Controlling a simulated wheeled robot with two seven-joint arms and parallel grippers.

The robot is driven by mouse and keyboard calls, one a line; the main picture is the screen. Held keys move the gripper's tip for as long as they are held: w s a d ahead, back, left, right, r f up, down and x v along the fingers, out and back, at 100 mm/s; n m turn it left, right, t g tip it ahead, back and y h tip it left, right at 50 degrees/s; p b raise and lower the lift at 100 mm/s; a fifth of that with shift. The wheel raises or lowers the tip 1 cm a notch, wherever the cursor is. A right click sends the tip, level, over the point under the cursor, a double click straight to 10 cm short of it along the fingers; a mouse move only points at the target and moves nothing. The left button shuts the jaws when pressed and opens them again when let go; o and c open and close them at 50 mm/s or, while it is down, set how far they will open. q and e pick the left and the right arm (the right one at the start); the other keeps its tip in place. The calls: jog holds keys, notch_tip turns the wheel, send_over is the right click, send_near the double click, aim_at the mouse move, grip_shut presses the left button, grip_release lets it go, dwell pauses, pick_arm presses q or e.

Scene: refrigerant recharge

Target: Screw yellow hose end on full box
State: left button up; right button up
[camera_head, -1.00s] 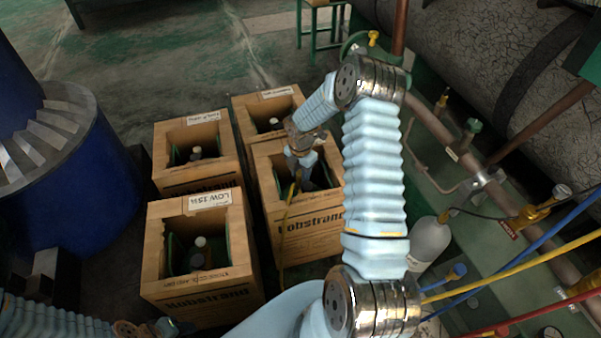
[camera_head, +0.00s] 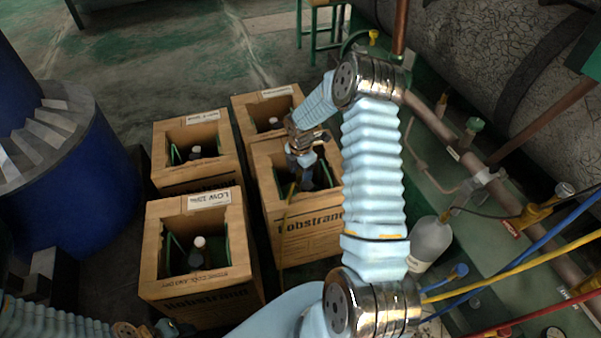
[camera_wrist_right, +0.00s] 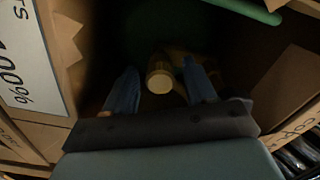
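My right gripper (camera_head: 304,166) reaches down into the front right cardboard box (camera_head: 308,225). In the right wrist view, its two blue fingers (camera_wrist_right: 161,90) stand apart on either side of a pale round cap or fitting (camera_wrist_right: 160,77), with a visible gap at the left finger. A label ending in "100%" (camera_wrist_right: 27,60) is on this box's rim. The yellow hose (camera_head: 286,215) hangs from near the gripper down over the box front. Its end is hidden, and I cannot tell whether it sits on the fitting. My left gripper (camera_head: 168,327) is at the bottom left edge, partly cut off.
A box labelled "LOW 15%" (camera_head: 195,290) stands front left, with two more boxes behind (camera_head: 195,181) (camera_head: 267,103). A blue drum (camera_head: 75,200) is at far left. Pipes, a grey bottle (camera_head: 429,242) and coloured hoses (camera_head: 520,262) fill the right side.

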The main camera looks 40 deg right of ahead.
jog(key=shift+o, duration=0.2)
notch_tip(320, 180, up, 14)
dwell(0.5)
